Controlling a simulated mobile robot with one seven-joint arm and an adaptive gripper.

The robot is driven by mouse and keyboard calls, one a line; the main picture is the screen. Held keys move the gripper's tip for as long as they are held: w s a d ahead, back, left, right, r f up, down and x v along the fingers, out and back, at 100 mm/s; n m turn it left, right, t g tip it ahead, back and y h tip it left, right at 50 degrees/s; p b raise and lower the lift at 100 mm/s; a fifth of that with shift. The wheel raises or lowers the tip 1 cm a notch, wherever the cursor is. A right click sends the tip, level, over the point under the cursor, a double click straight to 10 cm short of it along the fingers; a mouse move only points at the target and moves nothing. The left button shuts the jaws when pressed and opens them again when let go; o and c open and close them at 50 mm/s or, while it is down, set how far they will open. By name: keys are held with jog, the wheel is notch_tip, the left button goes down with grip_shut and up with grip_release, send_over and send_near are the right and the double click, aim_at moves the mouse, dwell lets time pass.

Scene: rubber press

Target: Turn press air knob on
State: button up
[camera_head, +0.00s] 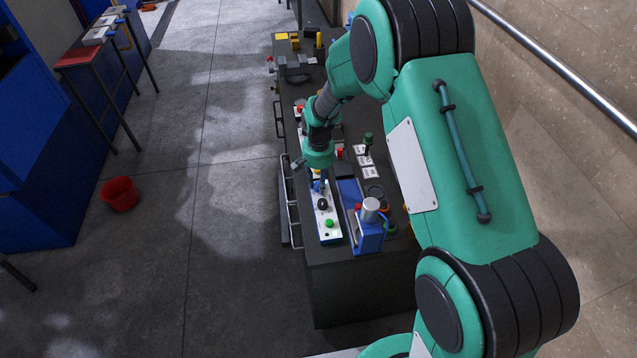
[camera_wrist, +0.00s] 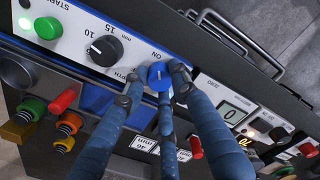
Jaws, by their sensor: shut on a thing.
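In the wrist view a round blue knob (camera_wrist: 160,76) sits on the white strip of the press panel (camera_wrist: 70,50), just below the printed word ON. The blue fingers of my gripper (camera_wrist: 156,84) are closed around the knob from both sides, with a third finger below it. The fingers hide part of the knob. Its exact turn is hard to read. In the head view my gripper (camera_head: 318,183) points down at the white panel (camera_head: 332,236) near the bench's front left edge.
A black dial (camera_wrist: 104,50) and a lit green button (camera_wrist: 47,28) lie left of the knob. A digital display (camera_wrist: 231,112) is to its right. The blue press (camera_head: 368,236) stands beside the panel. A red bucket (camera_head: 120,193) is on the floor.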

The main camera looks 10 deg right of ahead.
jog(key=shift+r, duration=0.1)
jog(key=o, duration=1.2)
jog(key=shift+c, duration=0.2)
notch_tip(320, 180, up, 12)
dwell(0.3)
